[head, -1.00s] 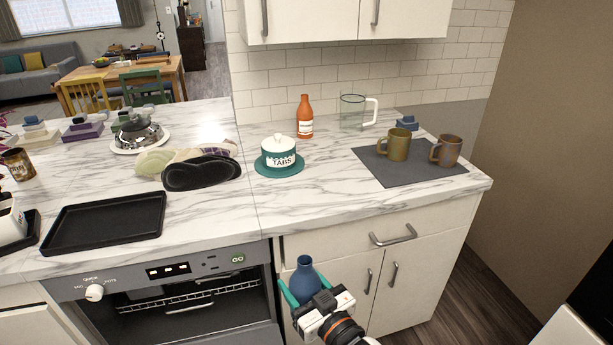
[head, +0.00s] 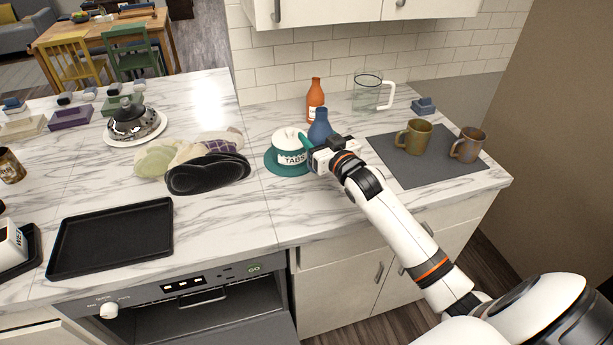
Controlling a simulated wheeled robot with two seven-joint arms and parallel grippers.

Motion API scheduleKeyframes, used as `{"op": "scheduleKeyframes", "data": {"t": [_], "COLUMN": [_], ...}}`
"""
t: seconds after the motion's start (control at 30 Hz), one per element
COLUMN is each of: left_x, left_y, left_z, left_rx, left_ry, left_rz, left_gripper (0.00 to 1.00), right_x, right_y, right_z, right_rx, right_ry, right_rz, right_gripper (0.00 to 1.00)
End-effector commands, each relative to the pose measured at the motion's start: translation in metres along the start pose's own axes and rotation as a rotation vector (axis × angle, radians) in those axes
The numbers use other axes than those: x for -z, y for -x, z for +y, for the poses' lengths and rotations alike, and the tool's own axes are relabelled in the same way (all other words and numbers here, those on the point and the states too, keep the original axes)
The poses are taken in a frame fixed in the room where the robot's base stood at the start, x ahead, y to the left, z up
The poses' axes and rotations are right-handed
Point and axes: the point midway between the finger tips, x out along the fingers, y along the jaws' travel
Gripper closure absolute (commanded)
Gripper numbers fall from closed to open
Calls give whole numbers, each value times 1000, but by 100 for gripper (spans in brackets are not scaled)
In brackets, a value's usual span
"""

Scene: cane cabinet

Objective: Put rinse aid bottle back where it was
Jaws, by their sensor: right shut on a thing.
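A dark blue bottle (head: 320,128), which I take to be the rinse aid bottle, is upright in my right gripper (head: 318,143). My left gripper is not in view.
An orange bottle (head: 315,98) and a glass pitcher (head: 366,93) stand behind. Two mugs (head: 415,137) (head: 467,146) stand on the grey mat (head: 420,172) at right.

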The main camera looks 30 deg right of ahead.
Motion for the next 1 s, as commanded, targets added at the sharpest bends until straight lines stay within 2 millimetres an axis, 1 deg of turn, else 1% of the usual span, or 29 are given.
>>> {"op": "scheduleKeyframes", "data": {"t": [0.07,0.1,0.17,0.23,0.3,0.4,0.5,0.6,0.73,0.8,0.87,1.0], "left_x": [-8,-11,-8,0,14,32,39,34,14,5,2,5], "left_y": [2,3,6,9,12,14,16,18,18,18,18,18], "left_z": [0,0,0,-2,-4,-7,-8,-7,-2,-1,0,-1], "left_rx": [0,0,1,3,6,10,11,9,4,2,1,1], "left_ry": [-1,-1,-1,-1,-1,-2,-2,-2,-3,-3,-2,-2], "left_rz": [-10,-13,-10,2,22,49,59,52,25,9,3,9], "left_gripper": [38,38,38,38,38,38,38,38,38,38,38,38], "right_x": [6,12,23,36,46,55,66,82,96,99,99,99], "right_y": [0,0,0,0,0,0,0,0,0,0,0,0], "right_z": [0,0,0,0,1,0,0,0,0,1,1,1], "right_rx": [0,1,1,1,0,0,0,0,0,-1,-1,-1], "right_ry": [-1,-2,-2,-2,-2,0,0,-1,1,1,2,1], "right_rz": [2,3,5,4,1,-1,1,1,-1,-3,-3,-3], "right_gripper": [76,76,76,76,76,76,76,76,76,76,76,76]}}
